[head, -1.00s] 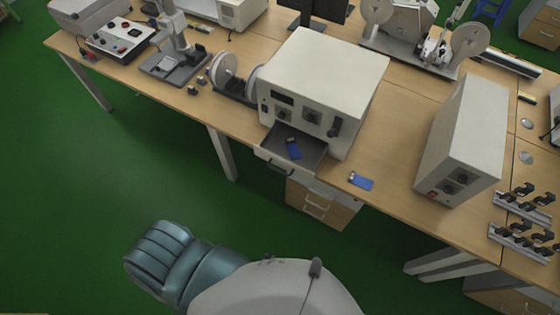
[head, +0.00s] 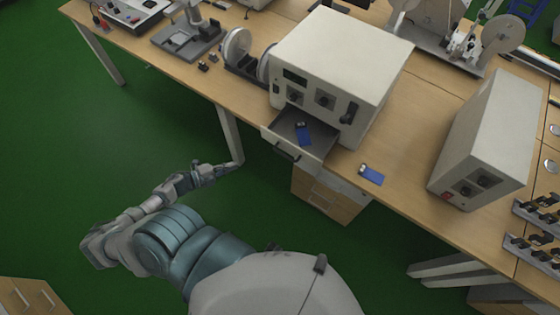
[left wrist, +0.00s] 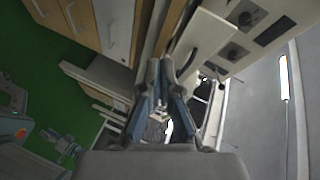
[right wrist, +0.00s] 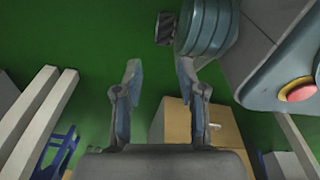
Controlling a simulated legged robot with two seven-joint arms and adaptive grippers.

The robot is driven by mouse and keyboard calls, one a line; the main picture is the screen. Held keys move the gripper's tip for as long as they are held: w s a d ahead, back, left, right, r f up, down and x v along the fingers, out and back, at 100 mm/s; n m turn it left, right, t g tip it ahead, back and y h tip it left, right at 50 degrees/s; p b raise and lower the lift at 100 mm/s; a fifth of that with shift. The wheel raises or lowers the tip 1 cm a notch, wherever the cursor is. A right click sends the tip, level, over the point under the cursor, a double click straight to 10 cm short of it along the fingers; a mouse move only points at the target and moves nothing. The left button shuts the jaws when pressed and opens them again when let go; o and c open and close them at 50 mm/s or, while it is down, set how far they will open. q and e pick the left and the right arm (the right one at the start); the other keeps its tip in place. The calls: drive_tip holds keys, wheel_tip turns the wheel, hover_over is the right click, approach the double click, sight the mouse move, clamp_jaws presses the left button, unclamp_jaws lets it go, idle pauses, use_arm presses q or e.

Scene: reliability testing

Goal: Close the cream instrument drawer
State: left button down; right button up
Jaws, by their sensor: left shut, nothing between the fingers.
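The cream instrument (head: 340,62) stands on the bench in the head view. Its drawer (head: 288,150) is pulled out at the front, with a dark handle on its cream front panel and a blue item (head: 304,135) inside. My left gripper (head: 237,164) is shut and empty, out over the floor by the bench leg, left of and apart from the drawer front in the head view. My right gripper (right wrist: 160,66) is open and empty, low over green floor in the right wrist view.
A second blue item (head: 371,175) lies on the bench edge right of the drawer. A second cream box (head: 485,140) stands further right. Wooden drawers (head: 330,197) sit under the bench. A reel device (head: 240,50) stands left of the instrument. Open floor lies before the bench.

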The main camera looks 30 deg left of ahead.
use_arm(q)
drive_tip(key=d+r+m+g+h, duration=0.3)
drive_tip(key=d+r+m+h, duration=0.2)
drive_tip(key=d+r+m, duration=0.25)
drive_tip(key=w+d+f+n+b, duration=0.1)
drive_tip(key=w+d+f, duration=0.1)
drive_tip(key=w+d, duration=0.5)
drive_tip(key=shift+w+d+b, duration=0.2)
drive_tip(key=shift+w+b, duration=0.1)
drive_tip(key=shift+w, duration=0.95)
use_arm(e)
drive_tip(key=w, duration=0.2)
drive_tip(key=w+r, duration=0.1)
drive_tip(key=shift+w+d+r, duration=0.15)
drive_tip(key=shift+w, duration=0.2)
use_arm(q)
drive_tip(key=shift+a+f, duration=0.15)
drive_tip(key=shift+a, duration=0.15)
use_arm(e)
drive_tip(key=shift+a, duration=0.25)
